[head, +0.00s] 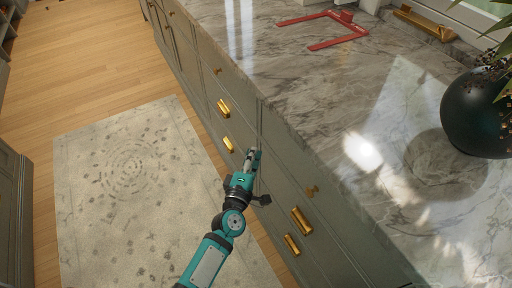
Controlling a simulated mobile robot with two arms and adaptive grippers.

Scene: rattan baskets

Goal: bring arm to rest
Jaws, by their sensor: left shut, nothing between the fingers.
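My left arm comes up from the bottom of the head view, with teal and dark links. Its left gripper (251,157) is at the arm's upper end, in front of the grey-green drawer fronts (284,174) below the counter. The gripper is shut and holds nothing. I cannot tell whether its tips touch the drawer front. My right gripper is not in view.
A marble counter (300,85) runs along the right, with a red frame-shaped object (338,40) and a dark round vase (478,112) on it. Gold handles (301,221) stick out from the drawers. A patterned rug (135,200) lies on the open wooden floor (85,60).

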